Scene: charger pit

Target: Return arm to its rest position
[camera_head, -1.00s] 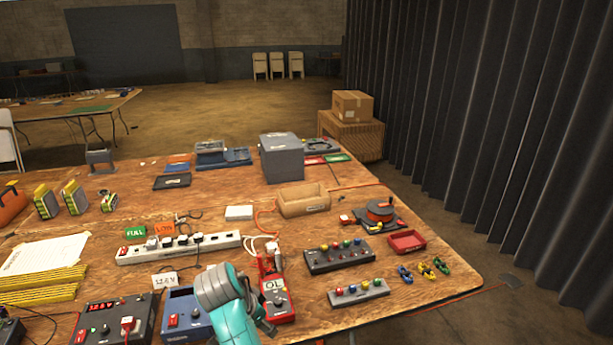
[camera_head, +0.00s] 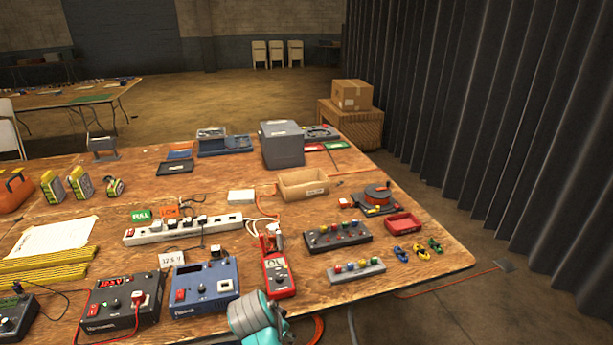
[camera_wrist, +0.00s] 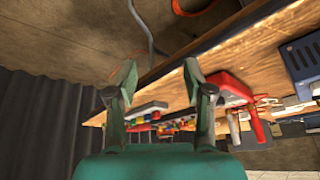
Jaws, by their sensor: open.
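My gripper shows in the wrist view (camera_wrist: 158,85) with its two fingers spread apart and nothing between them. It is beside the front edge of the wooden table (camera_head: 440,265), whose edge runs diagonally behind the fingers in the wrist view. In the head view a grey and teal part of my arm (camera_head: 258,318) is at the bottom middle, in front of the table edge. The fingers themselves are not visible in the head view.
Near my arm on the table are a red meter (camera_head: 278,275), a blue box (camera_head: 205,287), a black box (camera_head: 122,305) and a grey button strip (camera_head: 356,270). An orange cable hoop (camera_wrist: 195,5) is by the floor. Open floor lies right of the table, before the dark curtain (camera_head: 470,130).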

